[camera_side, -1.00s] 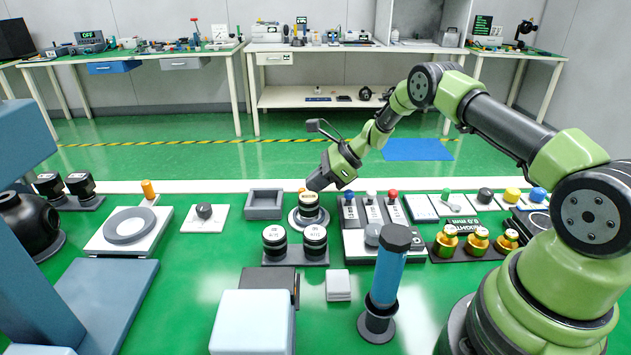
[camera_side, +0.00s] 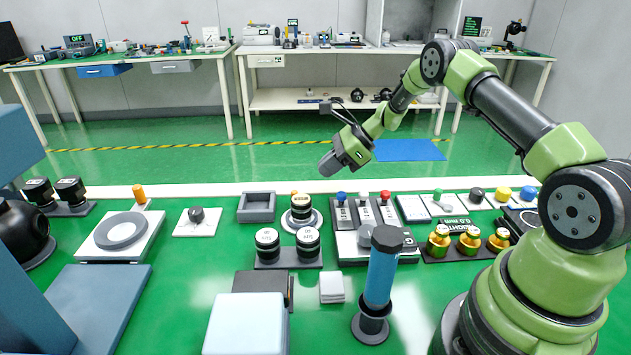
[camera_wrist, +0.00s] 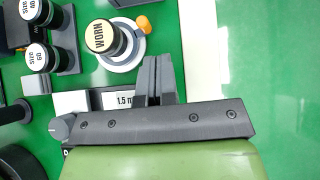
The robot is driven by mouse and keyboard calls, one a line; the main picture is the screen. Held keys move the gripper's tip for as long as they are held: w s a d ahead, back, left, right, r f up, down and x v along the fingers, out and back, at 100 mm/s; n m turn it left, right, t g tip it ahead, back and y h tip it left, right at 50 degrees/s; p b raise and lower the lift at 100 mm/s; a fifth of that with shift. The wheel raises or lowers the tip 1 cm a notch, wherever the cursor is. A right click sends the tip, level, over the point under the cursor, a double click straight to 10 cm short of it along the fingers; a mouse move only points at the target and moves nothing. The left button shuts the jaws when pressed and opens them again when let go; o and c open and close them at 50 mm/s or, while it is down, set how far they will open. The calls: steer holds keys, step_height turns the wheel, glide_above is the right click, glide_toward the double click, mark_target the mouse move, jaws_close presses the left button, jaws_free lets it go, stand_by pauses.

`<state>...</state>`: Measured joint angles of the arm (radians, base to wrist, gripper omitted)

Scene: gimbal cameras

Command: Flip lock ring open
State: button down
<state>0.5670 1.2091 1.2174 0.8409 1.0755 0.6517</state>
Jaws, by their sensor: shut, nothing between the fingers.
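A black cylinder with a cream top marked WORN (camera_side: 300,206) stands upright in a pale round holder with a ring (camera_side: 314,222). In the wrist view the WORN cylinder (camera_wrist: 101,36) sits inside this ring (camera_wrist: 131,52), and an orange tab (camera_wrist: 144,24) sticks out at the ring's upper right. In the side view the tab shows only as a small orange bit behind the cylinder. My gripper (camera_side: 330,166) is above and to the right of the cylinder, clear of it. In the wrist view its fingers (camera_wrist: 158,80) are together and hold nothing.
Two black cylinders (camera_side: 281,243) on a stand are in front of the holder. A grey tray (camera_side: 257,207) is to its left. A block with blue, white and red knobs (camera_side: 363,212) is to its right. A blue upright cylinder (camera_side: 381,275) stands nearer. The air around my gripper is free.

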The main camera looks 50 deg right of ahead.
steer(key=d+r, duration=0.1)
steer(key=s+d+r, duration=0.1)
steer(key=d+r, duration=0.1)
stand_by(0.4)
